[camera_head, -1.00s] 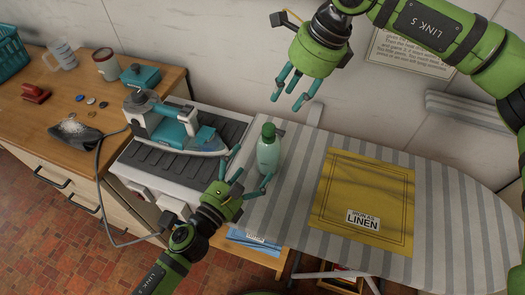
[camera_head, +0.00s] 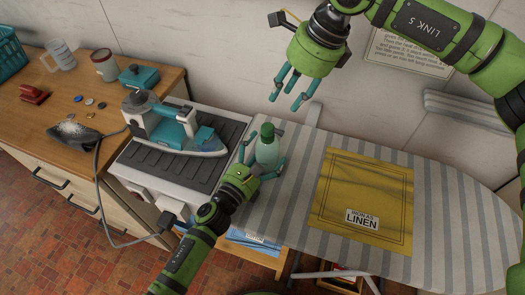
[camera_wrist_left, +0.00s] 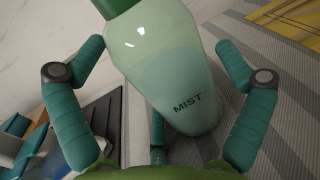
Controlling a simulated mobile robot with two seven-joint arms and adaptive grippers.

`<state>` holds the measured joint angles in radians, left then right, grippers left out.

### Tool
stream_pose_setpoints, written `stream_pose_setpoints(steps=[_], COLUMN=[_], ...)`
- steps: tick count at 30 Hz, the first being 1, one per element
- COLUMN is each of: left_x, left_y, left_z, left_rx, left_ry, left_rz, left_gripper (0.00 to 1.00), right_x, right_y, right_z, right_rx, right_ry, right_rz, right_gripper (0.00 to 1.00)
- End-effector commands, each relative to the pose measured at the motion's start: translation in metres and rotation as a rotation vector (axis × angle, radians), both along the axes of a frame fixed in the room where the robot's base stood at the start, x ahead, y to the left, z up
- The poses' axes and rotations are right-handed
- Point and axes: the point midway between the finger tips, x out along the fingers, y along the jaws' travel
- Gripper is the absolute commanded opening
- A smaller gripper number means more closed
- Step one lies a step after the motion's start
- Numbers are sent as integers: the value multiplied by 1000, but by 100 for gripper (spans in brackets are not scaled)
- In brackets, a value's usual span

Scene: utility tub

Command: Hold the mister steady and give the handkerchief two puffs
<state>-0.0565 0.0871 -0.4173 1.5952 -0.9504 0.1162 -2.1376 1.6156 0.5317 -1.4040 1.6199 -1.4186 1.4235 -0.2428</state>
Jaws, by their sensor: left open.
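The mister, a pale green bottle (camera_head: 267,151) with a dark green top and the word MIST, stands upright at the left end of the striped ironing board. In the left wrist view the mister (camera_wrist_left: 170,70) fills the middle. My left gripper (camera_head: 262,160) is open, with its teal fingers around the bottle's sides and gaps showing between them and it. The yellow handkerchief (camera_head: 350,190), with a LINEN label, lies flat on the board to the right. My right gripper (camera_head: 292,92) hangs open and empty above the board, near the wall.
A teal and grey iron (camera_head: 170,125) rests on a ribbed dark stand left of the mister, its cord hanging down in front. The striped board (camera_head: 440,210) is bare right of the handkerchief. A wooden counter (camera_head: 30,115) at left holds several small items.

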Motion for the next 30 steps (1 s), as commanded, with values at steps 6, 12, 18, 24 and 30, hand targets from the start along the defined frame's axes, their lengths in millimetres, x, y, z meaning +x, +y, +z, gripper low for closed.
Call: stream_pose_setpoints(steps=[6,12,18,24,30], left_x=[0,0,0,0,0], left_y=[0,0,0,0,0], left_z=[0,0,0,0,-1], left_rx=[0,0,0,0,0], left_ry=[0,1,1,1,1], left_rz=[0,0,0,0,0], left_gripper=[39,38,38,38,38], right_x=[0,0,0,0,0], right_y=[0,0,0,0,0], right_z=[0,0,0,0,0], right_rx=[0,0,0,0,0], right_ry=[0,0,0,0,0], right_rz=[0,0,0,0,0], right_gripper=[39,0,0,0,0])
